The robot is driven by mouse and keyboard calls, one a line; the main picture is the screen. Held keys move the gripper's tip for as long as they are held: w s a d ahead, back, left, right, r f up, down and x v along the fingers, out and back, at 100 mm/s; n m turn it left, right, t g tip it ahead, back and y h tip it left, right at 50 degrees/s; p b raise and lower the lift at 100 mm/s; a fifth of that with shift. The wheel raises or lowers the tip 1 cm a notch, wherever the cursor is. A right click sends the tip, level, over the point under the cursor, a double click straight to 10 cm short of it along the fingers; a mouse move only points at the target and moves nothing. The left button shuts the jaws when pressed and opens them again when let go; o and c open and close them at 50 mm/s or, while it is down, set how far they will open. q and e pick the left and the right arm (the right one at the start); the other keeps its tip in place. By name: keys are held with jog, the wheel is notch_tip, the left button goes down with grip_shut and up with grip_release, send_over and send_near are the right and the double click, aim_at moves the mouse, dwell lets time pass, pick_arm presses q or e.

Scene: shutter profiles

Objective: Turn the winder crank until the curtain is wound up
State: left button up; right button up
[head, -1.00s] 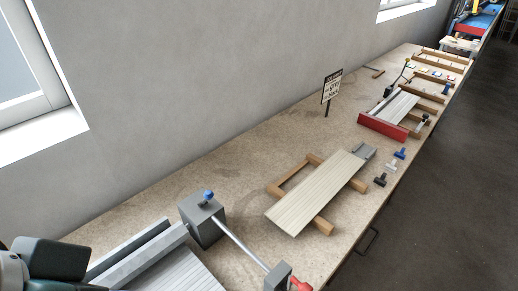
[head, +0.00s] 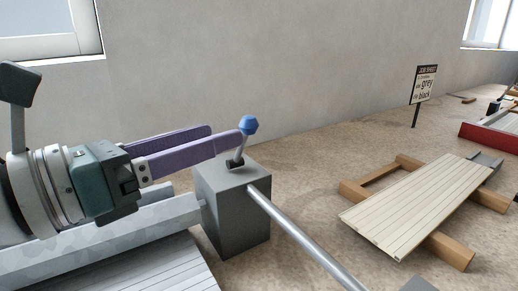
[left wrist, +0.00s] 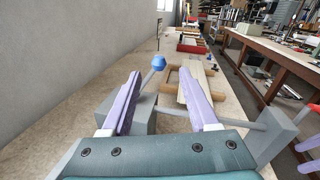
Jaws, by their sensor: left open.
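The grey winder block (head: 235,215) stands on the bench, with a short lever topped by a blue knob (head: 250,125) on its top. A metal rod (head: 305,240) runs from the block to the lower right. The grey slatted curtain (head: 170,268) lies at the lower left. My left gripper (head: 227,134) is open, with its purple fingers level above the block and the nearer fingertip close beside the lever. In the left wrist view the blue knob (left wrist: 158,62) shows just past the left fingertip; contact cannot be told. Purple fingers, probably my right gripper's (left wrist: 308,157), show at the right edge.
A cream slatted panel (head: 415,205) rests on wooden bars to the right. A job sheet sign (head: 424,85) stands behind it. A red-edged frame (head: 490,138) is farther right. The wall (head: 290,60) closes off the back.

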aim_at(252, 124)
pick_arm(q)
jog(key=shift+w, duration=0.35)
jog(key=x, duration=0.9)
jog(key=shift+d, duration=0.25)
jog(key=shift+c, duration=0.2)
grip_shut()
dwell(0.6)
